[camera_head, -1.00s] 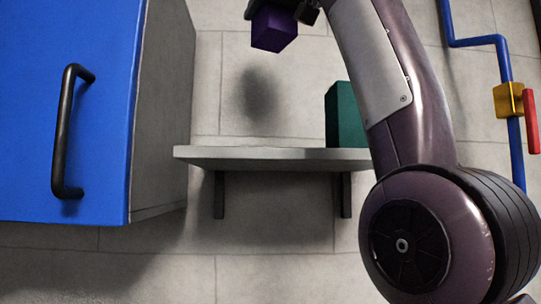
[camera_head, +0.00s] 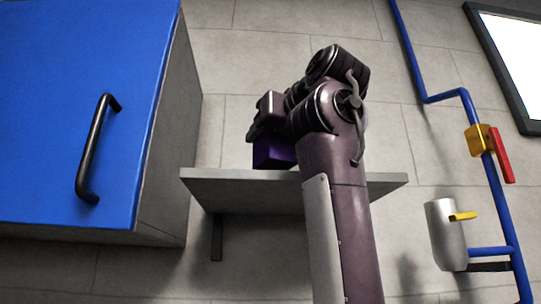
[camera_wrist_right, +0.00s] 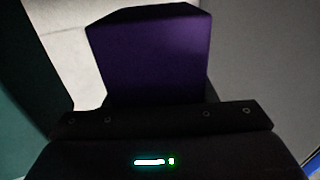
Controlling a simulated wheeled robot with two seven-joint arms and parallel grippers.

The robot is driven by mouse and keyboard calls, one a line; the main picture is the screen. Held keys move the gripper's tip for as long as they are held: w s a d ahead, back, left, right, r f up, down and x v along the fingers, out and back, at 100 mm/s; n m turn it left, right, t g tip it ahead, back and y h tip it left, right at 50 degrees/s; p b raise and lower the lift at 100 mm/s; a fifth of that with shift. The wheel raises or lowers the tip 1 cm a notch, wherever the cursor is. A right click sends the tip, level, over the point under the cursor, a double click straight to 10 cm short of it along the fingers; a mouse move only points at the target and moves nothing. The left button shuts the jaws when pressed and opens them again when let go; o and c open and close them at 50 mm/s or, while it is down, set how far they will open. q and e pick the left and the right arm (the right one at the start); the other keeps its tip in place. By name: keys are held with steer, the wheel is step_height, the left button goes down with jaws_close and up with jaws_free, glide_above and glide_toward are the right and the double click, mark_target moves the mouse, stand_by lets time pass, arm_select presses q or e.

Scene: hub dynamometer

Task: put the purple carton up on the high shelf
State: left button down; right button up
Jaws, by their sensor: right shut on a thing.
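The purple carton (camera_head: 272,153) is at the high shelf (camera_head: 235,186), over its left-middle part; I cannot tell whether its base touches the shelf. My right gripper (camera_head: 268,133) is shut on the carton, holding it from above and behind in the head view. In the right wrist view the carton (camera_wrist_right: 155,58) fills the middle, just beyond the dark gripper body. The fingertips are mostly hidden. My right arm covers the shelf's middle. My left gripper is not in view.
A blue cabinet (camera_head: 60,130) with a black handle stands left of the shelf. A blue pipe (camera_head: 408,45) with a yellow and red valve (camera_head: 490,145) runs down the wall at right. A dark green thing (camera_wrist_right: 20,90) shows at the left of the wrist view.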

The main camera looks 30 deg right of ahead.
mark_target(269, 153)
steer(key=shift+w+f, duration=0.25)
steer(key=shift+f, duration=0.95)
steer(key=shift+w+f, duration=0.15)
steer(key=shift+f, duration=0.05)
steer(key=shift+s+f+b, duration=0.1)
steer(key=shift+s+b, duration=0.2)
steer(key=shift+b, duration=0.1)
steer(key=o, duration=1.1)
steer(key=shift+w, duration=0.2)
steer(key=shift+o, duration=0.2)
